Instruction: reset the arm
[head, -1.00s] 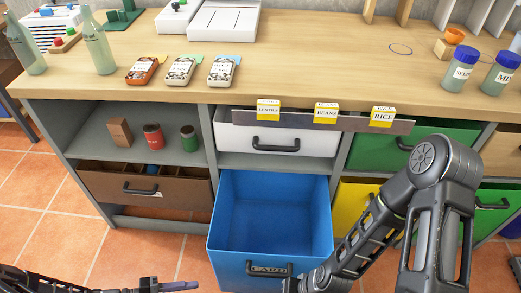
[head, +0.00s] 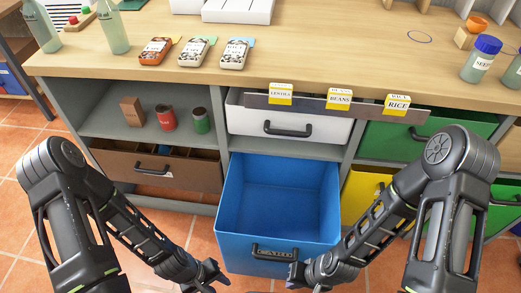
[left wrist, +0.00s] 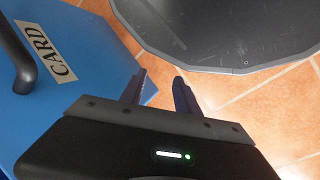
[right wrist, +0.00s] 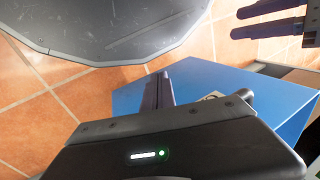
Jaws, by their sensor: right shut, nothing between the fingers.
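My left gripper (head: 216,274) is low in front of the workbench, just left of the pulled-out blue drawer's front. Its two fingers stand apart and empty in the left wrist view (left wrist: 158,95), and they also show at the top right of the right wrist view (right wrist: 268,19). My right gripper (head: 298,277) is at the blue drawer's lower right front; whether it touches is unclear. Its fingers are together with nothing held in the right wrist view (right wrist: 160,92). Both arms are bent at the elbow, roughly mirrored.
The open blue drawer (head: 228,205), labelled CARD, juts out between my arms and looks empty. A brown drawer (head: 150,172) is left, a white one (head: 310,133) above. Tiled floor (left wrist: 255,105) lies below.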

